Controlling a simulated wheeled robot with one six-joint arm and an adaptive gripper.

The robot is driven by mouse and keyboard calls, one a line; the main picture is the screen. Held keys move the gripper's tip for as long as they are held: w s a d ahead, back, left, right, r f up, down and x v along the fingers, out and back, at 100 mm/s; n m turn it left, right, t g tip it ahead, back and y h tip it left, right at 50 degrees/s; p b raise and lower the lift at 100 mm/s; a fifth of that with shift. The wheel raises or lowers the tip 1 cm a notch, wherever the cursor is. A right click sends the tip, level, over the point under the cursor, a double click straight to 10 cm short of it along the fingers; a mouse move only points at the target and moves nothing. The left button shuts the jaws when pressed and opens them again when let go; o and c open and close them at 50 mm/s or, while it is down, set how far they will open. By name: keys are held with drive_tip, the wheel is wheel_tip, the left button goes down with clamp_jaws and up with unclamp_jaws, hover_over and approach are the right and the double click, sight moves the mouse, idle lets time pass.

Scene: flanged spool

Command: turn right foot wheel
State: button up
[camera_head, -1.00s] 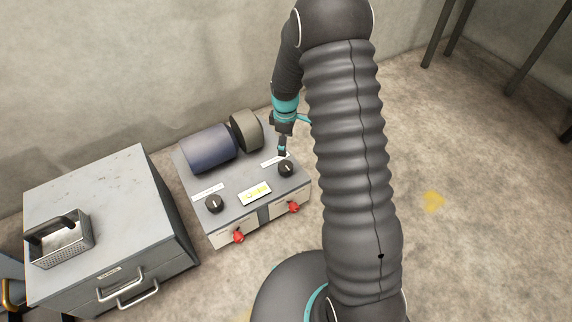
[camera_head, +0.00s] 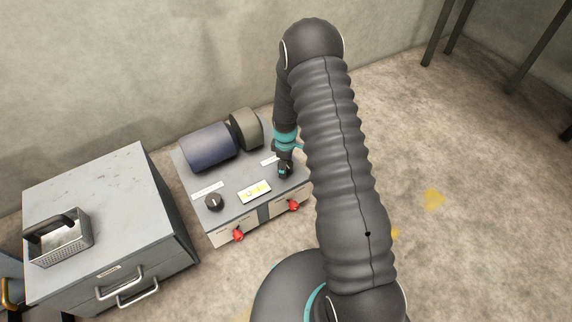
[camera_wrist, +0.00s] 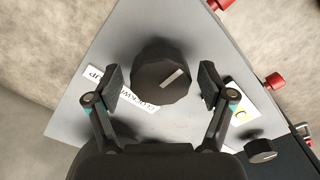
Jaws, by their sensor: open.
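The grey machine (camera_head: 231,213) carries two black dials on its top. The right dial (camera_wrist: 160,65) is large in the wrist view, with a white pointer line; in the head view my gripper (camera_head: 285,169) mostly covers it. In the wrist view my gripper (camera_wrist: 161,84) is open, with one finger on each side of this dial and gaps showing. The left dial (camera_head: 214,202) stands clear of the gripper. Two red knobs, a left one (camera_head: 238,236) and a right one (camera_head: 293,205), sit on the machine's front. No wheel is clearly labelled as a foot wheel.
A blue roller (camera_head: 208,147) and a dark grey roller (camera_head: 246,129) lie behind the dials. A lit display (camera_head: 254,192) sits between the dials.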

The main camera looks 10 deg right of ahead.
drive_tip(key=shift+c, duration=0.2)
drive_tip(key=c, duration=1.1)
drive_tip(key=shift+m+b, duration=0.3)
drive_tip(key=shift+m, duration=0.1)
drive_tip(key=m+b, duration=0.2)
drive_tip(key=m, duration=0.2)
drive_tip(key=shift+f, duration=0.1)
drive_tip(key=m+b, duration=0.1)
drive_tip(key=m, duration=0.4)
drive_tip(key=shift+b, duration=0.4)
drive_tip(key=m+b, duration=0.1)
drive_tip(key=m, duration=0.4)
drive_tip(key=m+b, duration=0.1)
drive_tip(key=m, duration=0.3)
drive_tip(key=shift+m, duration=0.4)
